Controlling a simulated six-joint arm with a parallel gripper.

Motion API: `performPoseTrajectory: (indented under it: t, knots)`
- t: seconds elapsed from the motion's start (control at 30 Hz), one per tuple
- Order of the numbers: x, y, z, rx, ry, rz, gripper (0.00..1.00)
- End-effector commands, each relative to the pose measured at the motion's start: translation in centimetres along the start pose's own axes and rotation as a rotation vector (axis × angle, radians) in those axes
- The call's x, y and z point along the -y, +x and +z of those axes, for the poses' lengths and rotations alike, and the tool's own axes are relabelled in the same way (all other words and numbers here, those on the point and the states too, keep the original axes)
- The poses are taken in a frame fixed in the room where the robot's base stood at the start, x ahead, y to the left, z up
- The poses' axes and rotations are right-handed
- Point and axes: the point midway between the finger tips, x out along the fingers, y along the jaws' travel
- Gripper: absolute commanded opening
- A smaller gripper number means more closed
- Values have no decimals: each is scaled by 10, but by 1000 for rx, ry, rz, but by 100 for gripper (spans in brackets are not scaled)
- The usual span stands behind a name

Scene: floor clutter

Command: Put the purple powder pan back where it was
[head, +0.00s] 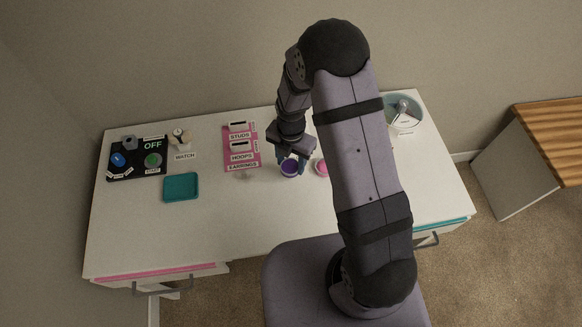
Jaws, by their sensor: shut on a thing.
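The purple powder pan (289,168) is a small round purple thing over the white desk, right of the pink earrings board. My gripper (291,160) comes down from above and is shut on the pan. Whether the pan touches the desk or hangs just above it, I cannot tell. A round pink thing (322,168) lies just to its right, partly hidden behind my arm.
Left on the white desk (250,220) are a teal tray (181,187), a black panel (135,160), a watch (180,136) and the earrings board (240,150). A round container (404,113) stands at the back right. The desk's front middle is clear.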

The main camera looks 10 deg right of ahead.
Motion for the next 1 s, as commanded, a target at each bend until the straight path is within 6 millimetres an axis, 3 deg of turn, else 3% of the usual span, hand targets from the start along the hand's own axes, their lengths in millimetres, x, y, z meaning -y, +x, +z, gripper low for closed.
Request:
performPoseTrajectory:
  t: [0.33,0.83,0.87,0.9,0.93,1.0]
  knots:
    - [1,34,-1,-1,0,-2,23]
    - [1,42,0,-1,0,-1,23]
    - [0,42,0,-1,0,-1,47]
    - [0,41,0,0,0,-1,57]
    - [0,41,0,-1,0,-1,64]
    - [0,41,0,-1,0,-1,64]
